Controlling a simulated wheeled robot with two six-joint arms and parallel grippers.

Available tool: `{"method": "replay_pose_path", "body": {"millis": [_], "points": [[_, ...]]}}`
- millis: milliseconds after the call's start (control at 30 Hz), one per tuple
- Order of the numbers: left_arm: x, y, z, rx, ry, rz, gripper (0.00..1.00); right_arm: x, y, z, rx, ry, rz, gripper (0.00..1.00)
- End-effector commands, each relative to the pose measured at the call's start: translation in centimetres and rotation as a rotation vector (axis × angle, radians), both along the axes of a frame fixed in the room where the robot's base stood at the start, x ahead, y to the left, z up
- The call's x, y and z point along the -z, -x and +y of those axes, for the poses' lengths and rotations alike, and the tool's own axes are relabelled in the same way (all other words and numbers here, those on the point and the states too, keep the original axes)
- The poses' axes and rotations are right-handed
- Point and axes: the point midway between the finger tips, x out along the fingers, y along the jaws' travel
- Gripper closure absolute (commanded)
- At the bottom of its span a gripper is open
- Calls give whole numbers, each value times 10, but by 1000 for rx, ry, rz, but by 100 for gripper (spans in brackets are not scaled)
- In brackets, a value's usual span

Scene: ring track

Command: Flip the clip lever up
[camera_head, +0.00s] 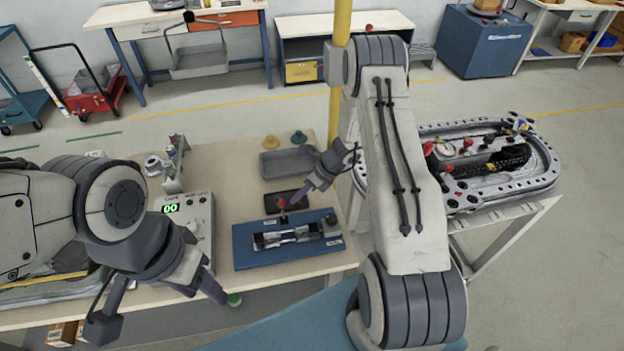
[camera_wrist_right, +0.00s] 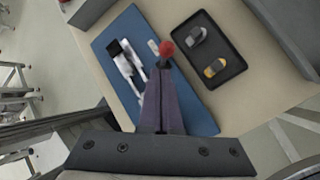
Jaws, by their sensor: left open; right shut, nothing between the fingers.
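A blue board (camera_head: 248,255) lies on the bench and carries a silver clip fixture (camera_head: 290,237), also in the right wrist view (camera_wrist_right: 126,68). A red ball knob (camera_head: 281,203) shows over the board's far edge, also in the right wrist view (camera_wrist_right: 167,48); it appears to be the lever's end, but its shaft is hard to make out. My right gripper (camera_head: 290,205) is shut and empty. Its fingertips (camera_wrist_right: 161,66) are right at the knob; I cannot tell whether they touch. My left gripper (camera_head: 160,308) is open and empty at the bench's front left, apart from the board.
A small dark tray (camera_head: 297,199) with small parts sits just behind the board. A grey bin (camera_head: 288,162) is further back. A device with a green display (camera_head: 172,208) stands left of the board. An oval ring track (camera_head: 548,170) stands on a separate table at right.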

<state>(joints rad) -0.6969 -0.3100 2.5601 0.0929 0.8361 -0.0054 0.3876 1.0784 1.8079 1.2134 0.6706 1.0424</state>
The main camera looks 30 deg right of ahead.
Motion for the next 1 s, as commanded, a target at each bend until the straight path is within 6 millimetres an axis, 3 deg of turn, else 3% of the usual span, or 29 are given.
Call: {"method": "replay_pose_path", "body": {"millis": [100,200,400,533,1000], "points": [[-13,0,0,2,0,0,50,-15,8,-11,-9,0,0,100],[4,0,0,1,0,0,50,-28,3,-25,-11,4,-10,100],[15,0,0,-2,0,0,50,-62,3,-57,-2,3,-6,100],[20,0,0,-3,0,0,50,-78,2,-68,-4,2,-5,100],[21,0,0,-4,0,0,50,-89,1,-73,-8,1,0,100]]}}
